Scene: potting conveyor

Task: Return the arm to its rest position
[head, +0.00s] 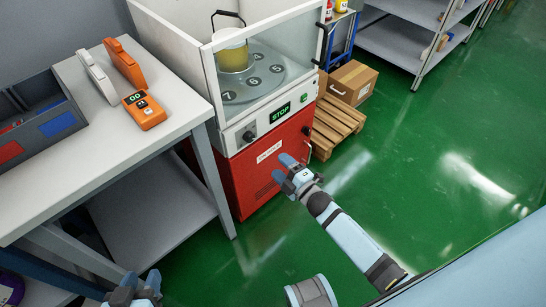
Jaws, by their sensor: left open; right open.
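My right gripper (281,168) is in front of the red cabinet of the machine, in the middle of the view. Its blue fingertips are apart and nothing is between them. Its arm reaches in from the lower right over the green floor. My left gripper (142,282) is at the bottom edge, left of centre, below the table's lower shelf. Its blue fingertips are apart and it looks empty. The rest of the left arm is mostly out of view.
A white table (85,158) at left carries an orange handheld device (144,111), two upright holders and a grey bin (37,131). The red-and-white machine (262,165) holds a yellow-filled container (233,56). A box (353,82) and pallet (337,122) stand behind. The right floor is clear.

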